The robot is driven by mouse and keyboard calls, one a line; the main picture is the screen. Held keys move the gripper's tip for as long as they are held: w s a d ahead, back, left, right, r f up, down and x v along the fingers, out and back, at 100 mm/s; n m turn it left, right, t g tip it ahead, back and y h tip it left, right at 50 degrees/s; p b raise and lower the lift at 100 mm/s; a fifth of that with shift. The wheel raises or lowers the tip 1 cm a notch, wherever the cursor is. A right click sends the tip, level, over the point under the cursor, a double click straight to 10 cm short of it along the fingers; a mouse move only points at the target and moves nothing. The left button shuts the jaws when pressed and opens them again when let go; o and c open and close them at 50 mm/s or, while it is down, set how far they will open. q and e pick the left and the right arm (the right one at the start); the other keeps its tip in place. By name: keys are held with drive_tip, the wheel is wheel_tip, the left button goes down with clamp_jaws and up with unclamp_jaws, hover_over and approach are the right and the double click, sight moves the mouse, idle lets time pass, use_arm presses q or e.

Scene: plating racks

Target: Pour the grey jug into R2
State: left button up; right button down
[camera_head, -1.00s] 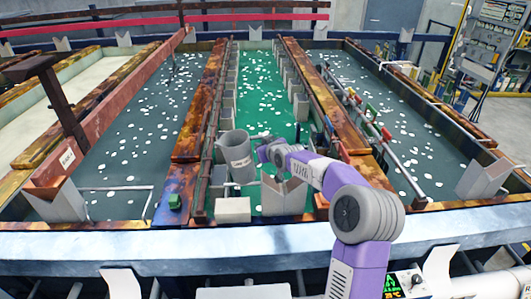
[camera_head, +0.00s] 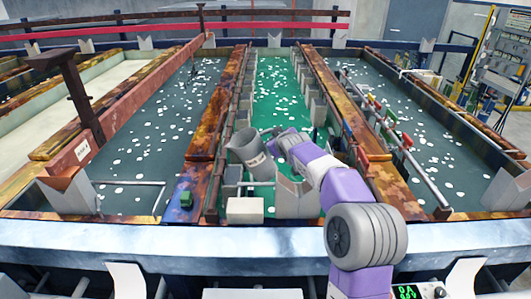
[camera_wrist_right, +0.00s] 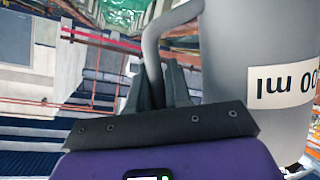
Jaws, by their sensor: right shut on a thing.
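The grey jug (camera_head: 243,148), a cylinder with a white label, is held above the near end of the green-liquid tank (camera_head: 277,85). It leans to the left in the head view. My right gripper (camera_head: 275,147) is shut on its handle, at the jug's right side. In the right wrist view the jug (camera_wrist_right: 235,45) fills the right side, its label upside down, and the gripper (camera_wrist_right: 165,85) closes on the handle (camera_wrist_right: 153,50). The jug's contents are hidden. No R2 marking is readable, so I cannot tell which tank is R2. My left gripper is out of view.
Dark-liquid tanks lie left (camera_head: 160,120) and right (camera_head: 430,125) of the green one, separated by rusty rails (camera_head: 215,115). A white block (camera_head: 245,210) and a grey bracket (camera_head: 295,195) stand at the near end. A brown post (camera_head: 75,95) rises at the left.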

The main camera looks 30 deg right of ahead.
drive_tip(key=shift+a+r+n+h+b, duration=0.1)
drive_tip(key=shift+r+n+h+b, duration=0.5)
drive_tip(key=shift+b, duration=0.55)
drive_tip(key=shift+r, duration=0.15)
idle(0.5)
drive_tip(key=shift+w+a+r+n+h+b, duration=0.1)
drive_tip(key=shift+a+r+n+h+b, duration=0.4)
drive_tip(key=shift+b, duration=0.65)
drive_tip(key=shift+d+f, duration=0.15)
drive_tip(key=shift+d, duration=0.1)
idle(0.4)
